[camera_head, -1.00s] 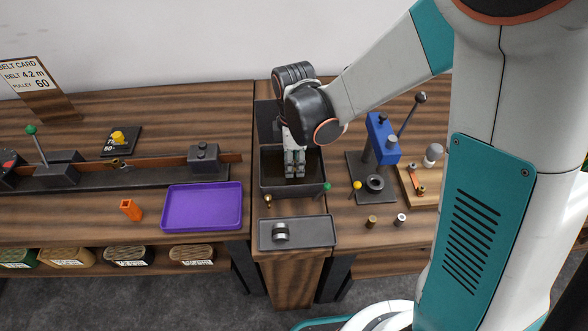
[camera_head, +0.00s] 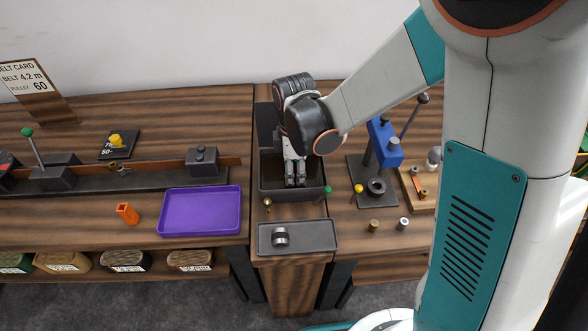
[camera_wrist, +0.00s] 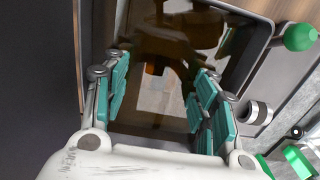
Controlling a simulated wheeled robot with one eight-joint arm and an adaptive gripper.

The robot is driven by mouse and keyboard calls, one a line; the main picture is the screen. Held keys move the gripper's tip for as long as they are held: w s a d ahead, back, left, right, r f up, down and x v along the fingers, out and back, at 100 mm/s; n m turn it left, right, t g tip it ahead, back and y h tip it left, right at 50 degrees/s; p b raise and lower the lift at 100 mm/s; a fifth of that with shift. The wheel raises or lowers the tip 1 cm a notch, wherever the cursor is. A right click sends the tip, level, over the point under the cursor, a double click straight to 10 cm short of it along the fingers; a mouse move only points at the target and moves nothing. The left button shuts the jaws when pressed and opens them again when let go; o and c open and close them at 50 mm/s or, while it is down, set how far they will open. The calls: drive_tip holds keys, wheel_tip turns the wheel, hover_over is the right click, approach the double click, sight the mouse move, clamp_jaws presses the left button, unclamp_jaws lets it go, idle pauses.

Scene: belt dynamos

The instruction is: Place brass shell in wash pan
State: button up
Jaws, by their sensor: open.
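The wash pan (camera_head: 291,192) is a dark rectangular basin of brownish, reflecting liquid on the middle bench. My gripper (camera_head: 295,183) points down into it, its fingertips inside the rim outline. In the wrist view my gripper (camera_wrist: 167,72) is open, with teal-padded fingers apart and nothing visibly held between them. The pan's liquid (camera_wrist: 150,40) lies beyond the fingers; an orange-brown patch shows there, and I cannot tell whether it is an object or a reflection. A small brass-coloured cylinder (camera_head: 374,225) stands on the right bench. I cannot tell whether it is the brass shell.
A grey tray (camera_head: 318,239) with a metal ring-like cylinder (camera_head: 280,236) lies before the pan. A green-knobbed lever (camera_head: 327,190) stands at the pan's right front. A purple tray (camera_head: 200,212) is to the left. A blue press (camera_head: 385,145) and a silvery cylinder (camera_head: 404,223) are to the right.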

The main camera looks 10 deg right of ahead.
wheel_tip(320, 180, up, 12)
drive_tip(key=p, duration=0.3)
drive_tip(key=shift+r+p, duration=0.15)
drive_tip(key=shift+p, duration=0.25)
idle(0.5)
